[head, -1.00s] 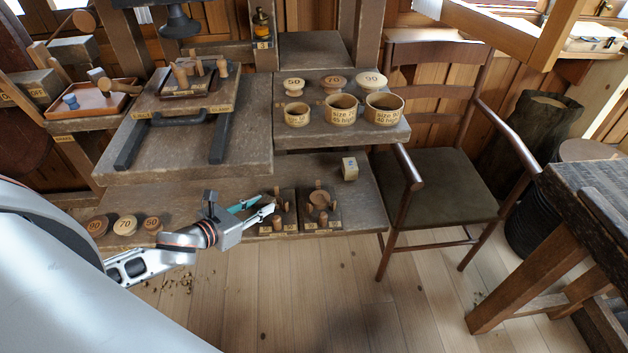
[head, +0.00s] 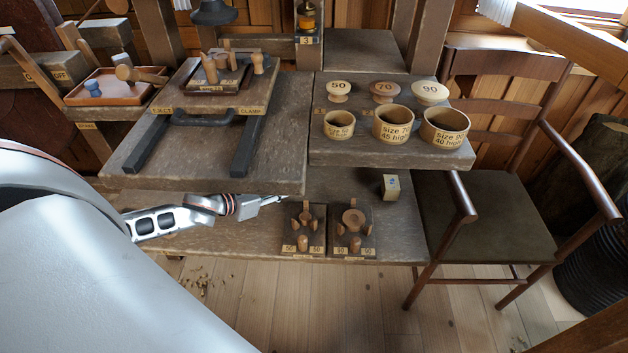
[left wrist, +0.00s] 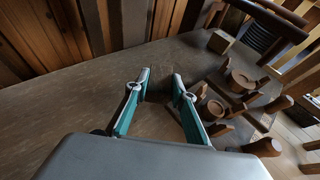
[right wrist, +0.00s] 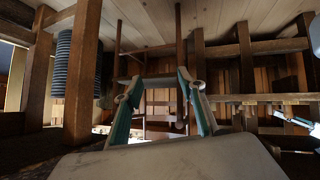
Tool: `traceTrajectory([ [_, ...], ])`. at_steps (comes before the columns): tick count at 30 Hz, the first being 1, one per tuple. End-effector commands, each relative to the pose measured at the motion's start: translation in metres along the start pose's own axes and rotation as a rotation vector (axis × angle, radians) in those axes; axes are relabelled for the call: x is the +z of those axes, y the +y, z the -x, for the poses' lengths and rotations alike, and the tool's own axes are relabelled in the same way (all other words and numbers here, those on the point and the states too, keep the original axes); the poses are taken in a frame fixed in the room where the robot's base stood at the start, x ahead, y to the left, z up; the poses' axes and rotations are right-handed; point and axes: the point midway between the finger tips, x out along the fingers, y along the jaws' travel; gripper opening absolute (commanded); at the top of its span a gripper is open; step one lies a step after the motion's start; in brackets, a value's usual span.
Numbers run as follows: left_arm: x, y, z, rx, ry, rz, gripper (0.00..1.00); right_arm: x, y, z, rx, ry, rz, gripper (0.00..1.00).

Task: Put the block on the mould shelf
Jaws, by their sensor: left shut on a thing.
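My left gripper (head: 283,199) is over this shelf, left of the block and behind the two peg stands. In the left wrist view, my left gripper (left wrist: 161,78) is shut on a dark brown thing (left wrist: 158,88), hard to make out against the shelf. The upper right shelf (head: 390,155) carries ring moulds (head: 392,125). My right gripper (right wrist: 160,76) is open and empty.
Peg stands (head: 303,232) (head: 353,232) stand at the lower shelf's front. Round lids (head: 384,91) stand behind the ring moulds. A chair (head: 490,220) is close on the right. The upper left board (head: 200,165) overhangs the lower shelf.

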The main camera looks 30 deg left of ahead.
Motion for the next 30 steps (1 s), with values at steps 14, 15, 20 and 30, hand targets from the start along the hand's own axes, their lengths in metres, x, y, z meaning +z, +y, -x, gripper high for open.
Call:
traceTrajectory([
  [14,0.031,0.0,-0.077,-0.001,-0.001,0.001,0.05,-0.012,-0.001,-0.007,-0.003,0.031,0.0,0.4],
  [15,0.033,0.0,-0.083,0.0,0.0,0.001,0.05,-0.013,-0.001,-0.007,-0.004,0.032,-0.001,0.4],
  [20,0.039,0.0,-0.099,0.0,0.002,0.001,0.05,-0.012,-0.004,-0.007,-0.008,0.032,-0.002,0.4],
  [30,0.013,-0.001,-0.115,-0.001,0.007,0.005,0.05,-0.006,-0.008,-0.007,-0.017,0.025,-0.004,0.4],
])
